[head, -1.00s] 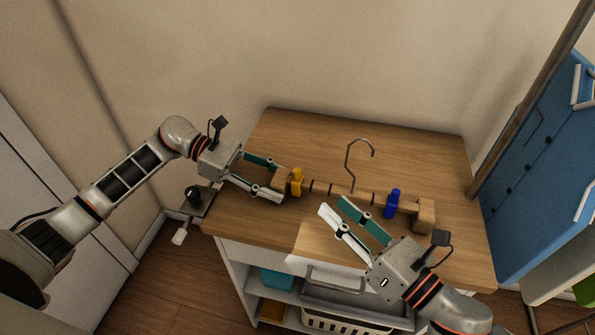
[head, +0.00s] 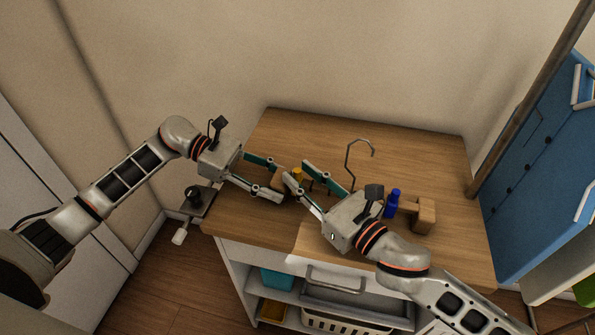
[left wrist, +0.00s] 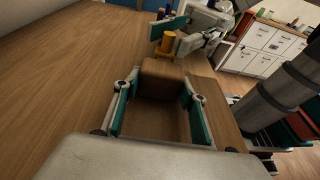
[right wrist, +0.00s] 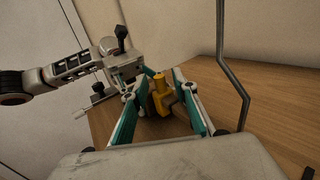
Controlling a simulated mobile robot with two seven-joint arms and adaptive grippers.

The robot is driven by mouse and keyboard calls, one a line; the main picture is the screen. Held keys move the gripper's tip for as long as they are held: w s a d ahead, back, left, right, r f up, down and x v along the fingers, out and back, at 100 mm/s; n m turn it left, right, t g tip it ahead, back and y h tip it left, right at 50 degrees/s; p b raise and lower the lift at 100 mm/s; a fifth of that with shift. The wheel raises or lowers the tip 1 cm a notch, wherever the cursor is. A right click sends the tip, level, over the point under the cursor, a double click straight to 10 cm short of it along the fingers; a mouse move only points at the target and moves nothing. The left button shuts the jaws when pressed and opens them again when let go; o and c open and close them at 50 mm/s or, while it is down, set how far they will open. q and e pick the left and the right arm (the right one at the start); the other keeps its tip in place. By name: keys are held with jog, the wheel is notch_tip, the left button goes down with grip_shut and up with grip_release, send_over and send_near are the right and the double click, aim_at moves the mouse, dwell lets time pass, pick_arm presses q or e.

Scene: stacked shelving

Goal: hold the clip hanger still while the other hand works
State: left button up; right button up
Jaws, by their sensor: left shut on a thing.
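The clip hanger has a wooden bar, a bent wire hook (head: 348,160) standing up from its middle and blocky wooden ends. Its right end block (head: 425,212) rests on the wooden top. My left gripper (head: 278,180) is shut on the left end block, which shows between its fingers in the left wrist view (left wrist: 162,75). The yellow clip (right wrist: 160,88) is just inward of that end. My right gripper (head: 297,172) is open, its fingers on either side of the yellow clip. The blue clip (head: 391,204) is near the right end. My right gripper hides the bar's middle.
The wooden top (head: 300,130) is clear behind the hanger. Shelves below hold a teal bin (head: 277,279) and a white basket (head: 345,323). A clamp-like black and grey device (head: 193,195) is at the left edge. A blue cabinet (head: 540,170) and a pole stand at right.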

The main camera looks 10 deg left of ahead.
jog(key=shift+x, duration=0.85)
grip_shut()
jog(key=shift+d, duration=1.7)
grip_release()
jog(key=shift+s, duration=0.1)
